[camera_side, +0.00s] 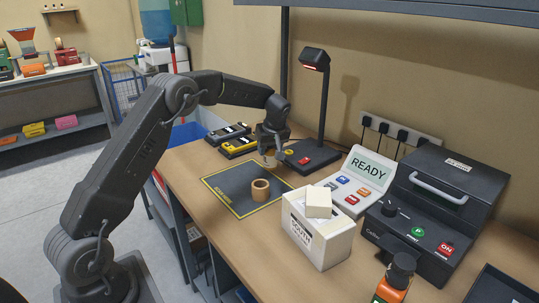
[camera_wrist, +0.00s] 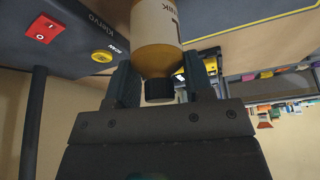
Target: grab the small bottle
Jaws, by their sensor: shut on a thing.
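The small bottle (camera_wrist: 158,38) has an amber body, a pale label and a black cap. In the wrist view my gripper (camera_wrist: 160,80) has a dark finger on each side of it, near the cap end, and is shut on it. In the side view my gripper (camera_side: 271,143) is low over the back of the dark mat, beside the scanner stand. Only a small part of the bottle (camera_side: 268,159) shows below the fingers there. I cannot tell whether its base touches the surface.
A brown ring (camera_side: 260,191) stands on the yellow-edged mat (camera_side: 228,184). A white box (camera_side: 318,235), scanner stand (camera_side: 308,156), READY display (camera_side: 368,168) and dark machine (camera_side: 440,205) stand to the right. An orange bottle with a black cap (camera_side: 392,290) is at the front. Yellow-black devices (camera_side: 238,146) lie behind.

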